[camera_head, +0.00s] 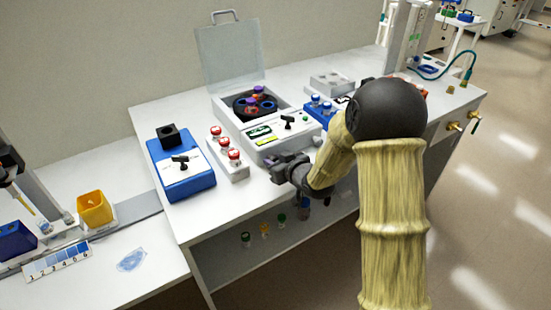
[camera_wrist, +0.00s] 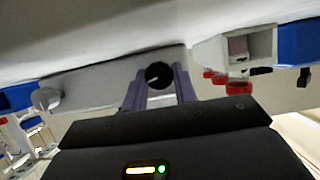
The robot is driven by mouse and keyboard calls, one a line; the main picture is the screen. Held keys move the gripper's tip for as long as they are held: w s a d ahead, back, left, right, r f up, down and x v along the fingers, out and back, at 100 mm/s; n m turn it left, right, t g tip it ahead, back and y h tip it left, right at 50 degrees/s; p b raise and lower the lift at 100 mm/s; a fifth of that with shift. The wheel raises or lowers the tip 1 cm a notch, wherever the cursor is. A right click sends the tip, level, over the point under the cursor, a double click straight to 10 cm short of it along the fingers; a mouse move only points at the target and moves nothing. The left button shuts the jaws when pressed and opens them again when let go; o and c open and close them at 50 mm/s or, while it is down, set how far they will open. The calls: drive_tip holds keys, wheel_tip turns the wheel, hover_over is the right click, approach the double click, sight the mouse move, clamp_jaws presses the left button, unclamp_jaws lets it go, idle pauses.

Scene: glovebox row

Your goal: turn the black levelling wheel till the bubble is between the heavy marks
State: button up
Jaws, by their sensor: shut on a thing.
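The black levelling wheel (camera_wrist: 158,75) is a small round knob with a pale mark, low on the front of the pale centrifuge (camera_head: 234,136). My gripper (camera_wrist: 159,84) has its two grey-purple fingers on either side of the wheel and is shut on it. In the head view my gripper (camera_head: 284,166) is at the centrifuge's front edge and hides the wheel. A yellow-green strip (camera_head: 265,142) on the centrifuge front looks like the level vial. Its bubble and heavy marks are too small to make out.
A white rack with red-capped tubes (camera_head: 228,166) and a blue box (camera_head: 181,170) stand left of the centrifuge. A blue rack (camera_head: 318,108) stands to its right. The centrifuge lid (camera_head: 230,55) is up. A grey knob (camera_wrist: 47,98) shows left of the wheel in the wrist view.

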drive_tip(key=shift+w+d+r+m+g+y+p, duration=0.15)
drive_tip(key=shift+m+y+p, duration=0.1)
drive_tip(key=shift+m+p, duration=0.3)
drive_tip(key=shift+s+r+m+g+y+p, duration=0.15)
drive_tip(key=shift+m+y+p, duration=0.15)
drive_tip(key=shift+p, duration=0.3)
drive_tip(key=shift+w+d+f+m+y+p, duration=0.15)
drive_tip(key=shift+w+m+y+p, duration=0.1)
drive_tip(key=shift+m+p, duration=0.4)
drive_tip(key=shift+m+g+y+p, duration=0.3)
drive_tip(key=shift+m+p, duration=0.1)
drive_tip(key=shift+p, duration=0.3)
drive_tip(key=shift+s+f+m+y+p, duration=0.15)
drive_tip(key=shift+f+m+y+p, duration=0.05)
drive_tip(key=shift+m+y+p, duration=0.25)
drive_tip(key=shift+f, duration=0.1)
drive_tip(key=o, duration=1)
